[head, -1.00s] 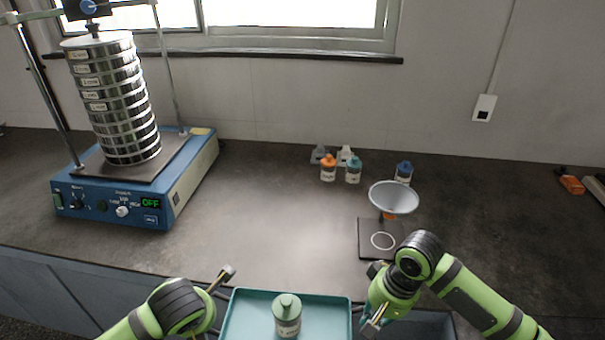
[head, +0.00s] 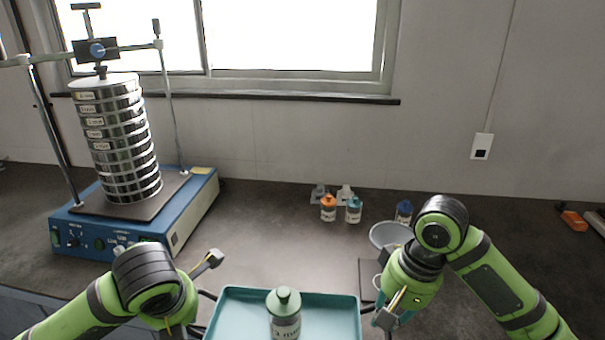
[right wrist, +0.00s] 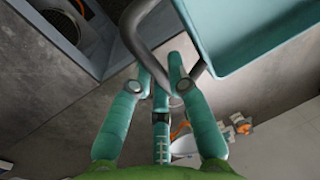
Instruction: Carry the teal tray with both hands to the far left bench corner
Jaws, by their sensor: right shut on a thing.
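The teal tray (head: 245,312) shows at the bottom middle of the head view, its near part cut off by the frame. A jar with a green lid (head: 284,308) stands upright in it. My right gripper (head: 386,316) is at the tray's right side; in the right wrist view its fingers (right wrist: 161,72) are closed around the grey bar handle (right wrist: 140,45) beside the tray wall (right wrist: 240,45). My left gripper (head: 190,332) is at the tray's left handle, its fingers mostly hidden by the wrist and the frame edge, so its grip is unclear.
A blue sieve shaker (head: 130,225) with a tall sieve stack (head: 122,140) stands at the left of the bench. Several small bottles (head: 340,209) and a grey funnel (head: 388,234) stand at the back right. The bench (head: 260,220) between shaker and bottles is clear.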

